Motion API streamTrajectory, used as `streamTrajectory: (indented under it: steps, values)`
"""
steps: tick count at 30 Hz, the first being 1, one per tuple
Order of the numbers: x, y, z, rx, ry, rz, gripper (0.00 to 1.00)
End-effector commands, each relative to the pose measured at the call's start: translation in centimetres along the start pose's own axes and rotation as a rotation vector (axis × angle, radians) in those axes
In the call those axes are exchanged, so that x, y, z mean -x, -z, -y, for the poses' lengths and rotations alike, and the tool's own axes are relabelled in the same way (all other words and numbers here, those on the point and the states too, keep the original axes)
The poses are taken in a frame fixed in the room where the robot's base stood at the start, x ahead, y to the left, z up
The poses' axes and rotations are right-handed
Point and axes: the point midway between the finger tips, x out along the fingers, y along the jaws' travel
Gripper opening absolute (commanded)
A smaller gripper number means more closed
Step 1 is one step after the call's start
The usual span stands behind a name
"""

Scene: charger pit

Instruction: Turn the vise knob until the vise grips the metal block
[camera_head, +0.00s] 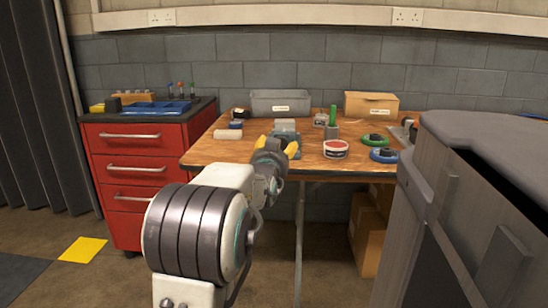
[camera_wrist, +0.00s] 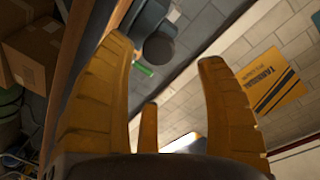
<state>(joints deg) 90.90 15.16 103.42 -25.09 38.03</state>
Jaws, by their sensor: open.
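A grey vise-like body (camera_head: 285,126) sits on the wooden workbench (camera_head: 235,150), just behind my gripper (camera_head: 277,147) and partly hidden by it. My gripper's yellow fingers are spread and empty, at the bench's front edge. In the tilted wrist view, a dark round piece, probably the vise knob (camera_wrist: 158,48), shows between the spread fingers of my gripper (camera_wrist: 165,52). It appears beyond the fingertips, with no visible contact. A blue-grey body (camera_wrist: 150,18) adjoins it. I cannot make out the metal block or whether the jaws touch it.
A green upright object (camera_head: 333,116), a white-and-red tub (camera_head: 335,149) and tape rolls (camera_head: 384,155) stand right of the vise. A grey bin (camera_head: 281,102) and cardboard box (camera_head: 371,105) are behind. A red drawer cabinet (camera_head: 135,170) stands left; a large grey unit (camera_head: 465,220) fills the right.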

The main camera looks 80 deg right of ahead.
Motion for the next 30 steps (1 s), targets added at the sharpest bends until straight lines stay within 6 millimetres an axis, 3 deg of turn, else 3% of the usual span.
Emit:
streamTrajectory:
  steps: [6, 12, 30]
  values:
    - [2.8, 0.1, 0.0, 0.000, 0.001, -0.001, 0.66]
    - [4.1, 0.0, 0.0, 0.000, 0.001, -0.002, 0.66]
    - [4.4, -0.7, 0.7, 0.001, 0.012, 0.012, 0.66]
